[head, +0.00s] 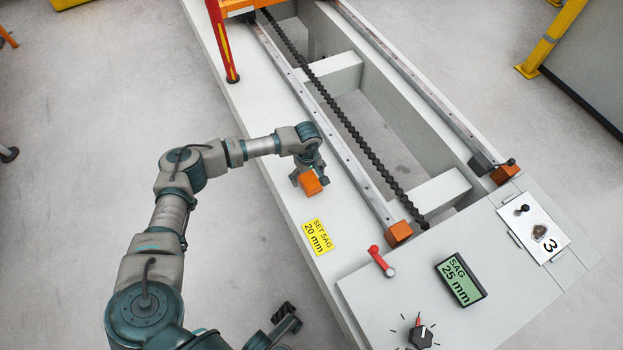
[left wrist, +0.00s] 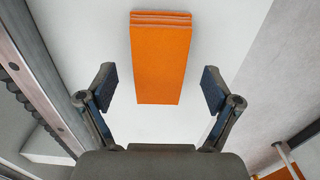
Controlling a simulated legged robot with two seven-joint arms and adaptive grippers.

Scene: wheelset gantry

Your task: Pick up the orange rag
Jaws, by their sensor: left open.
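The orange rag (head: 311,183) lies folded on the white top of the gantry bed, left of the near rail. In the left wrist view the rag (left wrist: 160,62) lies flat, with its folded edge at the top of the picture. My left gripper (head: 309,176) is above the rag and hides part of it in the head view. In the left wrist view its two fingers (left wrist: 158,90) are spread wide, one on each side of the rag's lower end, with clear gaps and nothing between them gripped. Part of another gripper shows at the head view's bottom edge, too cut off to read.
A metal rail (head: 345,150) with an orange end block (head: 398,233) runs right of the rag. A yellow label (head: 318,236), a red lever (head: 381,261) and a display (head: 461,282) are nearer. A red post (head: 222,40) stands farther back. The bed's left edge is close.

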